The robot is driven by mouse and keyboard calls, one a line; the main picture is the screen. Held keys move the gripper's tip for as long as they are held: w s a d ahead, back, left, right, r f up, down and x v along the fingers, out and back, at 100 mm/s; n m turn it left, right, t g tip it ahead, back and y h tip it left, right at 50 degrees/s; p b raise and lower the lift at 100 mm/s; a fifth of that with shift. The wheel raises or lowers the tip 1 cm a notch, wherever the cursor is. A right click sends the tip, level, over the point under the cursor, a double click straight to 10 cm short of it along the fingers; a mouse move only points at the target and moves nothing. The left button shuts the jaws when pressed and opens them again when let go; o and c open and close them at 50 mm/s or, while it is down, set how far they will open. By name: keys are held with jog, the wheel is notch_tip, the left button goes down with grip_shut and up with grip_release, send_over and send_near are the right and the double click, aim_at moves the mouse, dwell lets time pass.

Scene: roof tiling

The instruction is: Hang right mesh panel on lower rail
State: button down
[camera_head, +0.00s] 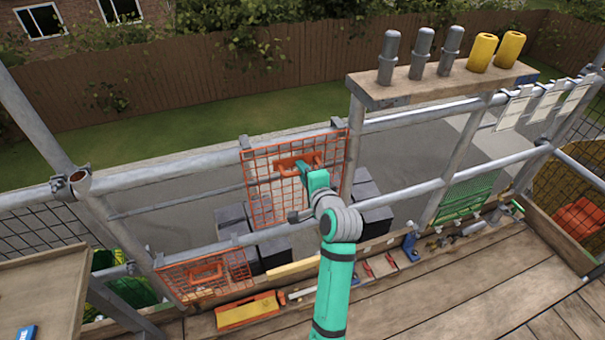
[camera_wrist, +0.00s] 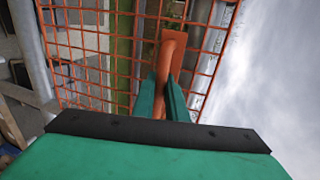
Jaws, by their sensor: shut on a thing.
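An orange mesh panel (camera_head: 263,187) stands roughly upright in the middle of the head view, near the scaffold rails. My gripper (camera_head: 305,167) is shut on its orange handle; the wrist view shows the fingers (camera_wrist: 165,100) around the handle (camera_wrist: 173,50) and the mesh (camera_wrist: 85,45) behind. The panel's top edge is close to the upper rail (camera_head: 385,122). Its bottom is near the lower rail (camera_head: 385,194); I cannot tell whether it touches either. A second orange mesh panel (camera_head: 190,278) with a handle sits lower left, below the lower rail.
A plank shelf (camera_head: 425,88) at the upper right carries grey and yellow cylinders. A green mesh (camera_head: 467,197) hangs right of my arm. Dark blocks (camera_head: 270,252) stand behind the rails. The wooden deck (camera_head: 470,290) is clear at right.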

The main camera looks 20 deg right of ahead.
jog(key=shift+r, duration=1.8)
jog(key=shift+s, duration=0.1)
jog(key=s, duration=1)
jog(key=shift+d, duration=0.2)
